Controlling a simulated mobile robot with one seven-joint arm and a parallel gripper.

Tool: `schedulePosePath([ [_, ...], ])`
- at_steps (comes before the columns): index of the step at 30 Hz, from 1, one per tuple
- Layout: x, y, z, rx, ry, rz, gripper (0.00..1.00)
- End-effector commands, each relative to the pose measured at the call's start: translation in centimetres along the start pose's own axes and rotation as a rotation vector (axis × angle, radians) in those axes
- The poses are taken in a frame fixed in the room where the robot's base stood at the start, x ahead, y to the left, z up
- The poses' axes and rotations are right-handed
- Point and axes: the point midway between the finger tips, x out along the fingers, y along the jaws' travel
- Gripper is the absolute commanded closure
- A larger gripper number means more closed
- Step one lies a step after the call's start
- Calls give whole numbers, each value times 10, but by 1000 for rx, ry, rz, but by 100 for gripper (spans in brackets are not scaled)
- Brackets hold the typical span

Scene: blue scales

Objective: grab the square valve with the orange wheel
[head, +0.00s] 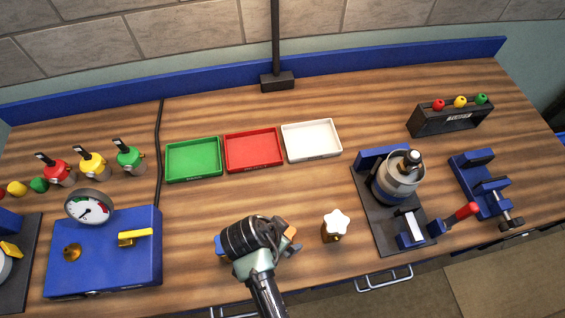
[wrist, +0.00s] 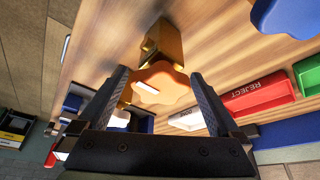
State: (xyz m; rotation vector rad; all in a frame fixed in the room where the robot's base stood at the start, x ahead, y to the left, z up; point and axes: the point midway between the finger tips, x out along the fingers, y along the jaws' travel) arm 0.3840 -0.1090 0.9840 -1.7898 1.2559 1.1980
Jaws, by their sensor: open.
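The valve has a lobed orange wheel (wrist: 160,84) and a square brass body (wrist: 163,42), seen close in the wrist view. In the head view only a bit of the orange wheel (head: 291,232) shows beside my wrist; the rest is hidden. My gripper (wrist: 159,76) is open, with one finger on each side of the orange wheel in the picture. I cannot tell whether the fingers touch it. In the head view my gripper is mostly hidden under my arm.
A white-wheeled valve (head: 337,224) stands right of my arm. A blue wheel (head: 219,244) peeks out on its left. Green (head: 193,160), red (head: 253,150) and white (head: 311,140) trays lie behind. A blue gauge box (head: 110,265) is left, a dark fixture (head: 365,205) right.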

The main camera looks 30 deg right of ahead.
Motion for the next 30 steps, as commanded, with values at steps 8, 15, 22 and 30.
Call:
schedulePosePath([
  [8, 4, 0, 0, 0, 0, -1, 0],
  [15, 4, 0, 0, 0, 1, -1, 38],
  [22, 4, 0, 0, 0, 1, -2, 79],
  [30, 3, -1, -1, 1, 3, -4, 100],
])
